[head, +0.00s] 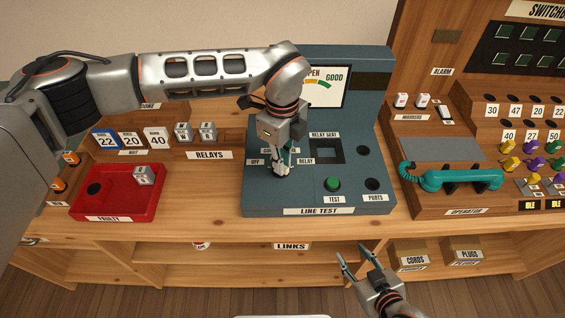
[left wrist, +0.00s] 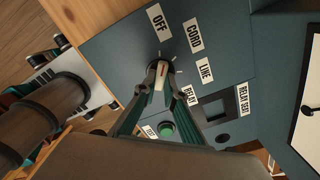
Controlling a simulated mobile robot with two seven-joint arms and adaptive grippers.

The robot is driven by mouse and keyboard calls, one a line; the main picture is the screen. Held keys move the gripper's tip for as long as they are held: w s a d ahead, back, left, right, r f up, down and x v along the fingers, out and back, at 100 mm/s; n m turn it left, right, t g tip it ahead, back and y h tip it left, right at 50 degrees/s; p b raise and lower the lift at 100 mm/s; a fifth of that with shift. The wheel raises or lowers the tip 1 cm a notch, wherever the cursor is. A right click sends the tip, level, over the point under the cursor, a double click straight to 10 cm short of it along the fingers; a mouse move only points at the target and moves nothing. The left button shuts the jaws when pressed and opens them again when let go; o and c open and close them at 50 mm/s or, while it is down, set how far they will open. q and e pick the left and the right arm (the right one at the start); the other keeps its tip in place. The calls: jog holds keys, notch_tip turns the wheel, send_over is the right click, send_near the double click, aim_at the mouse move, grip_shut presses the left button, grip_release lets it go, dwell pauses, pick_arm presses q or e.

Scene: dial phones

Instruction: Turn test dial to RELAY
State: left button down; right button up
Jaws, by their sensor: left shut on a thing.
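The test dial (left wrist: 161,75) is a small knob with a cream bar on the blue-grey LINE TEST panel (head: 262,196). Labels OFF, CORD, LINE and RELAY (left wrist: 189,96) fan around it in the left wrist view. My left gripper (head: 281,169) reaches down over the dial from above. Its fingers are shut on the cream bar, one on each side. The bar's upper end lies toward the OFF and CORD side in the left wrist view; its exact setting is hard to tell. The fingers hide the dial in the head view. My right gripper (head: 355,254) is open and empty, low in front of the shelf.
On the panel, a green TEST button (head: 333,184) and the RELAY SEAT socket (head: 328,151) are close to the left gripper. A red FAULTY tray (head: 92,211) holds a relay at left. A teal handset (head: 449,180) lies at right.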

pick_arm(q)
jog(key=m+b, duration=0.1)
jog(key=m, duration=0.4)
jog(key=shift+m+b, duration=0.3)
jog(key=m, duration=0.6)
jog(key=shift+s+a+b, duration=0.1)
jog(key=shift+a+b, duration=0.1)
jog(key=shift+b, duration=0.2)
jog(key=m, duration=0.6)
jog(key=shift+a+m, duration=0.1)
jog(key=shift+m, duration=0.2)
jog(key=m, duration=0.5)
jog(key=shift+a+r+m, duration=0.1)
jog(key=shift+m, duration=0.2)
jog(key=shift+w, duration=0.2)
jog(key=c, duration=2.1)
grip_release()
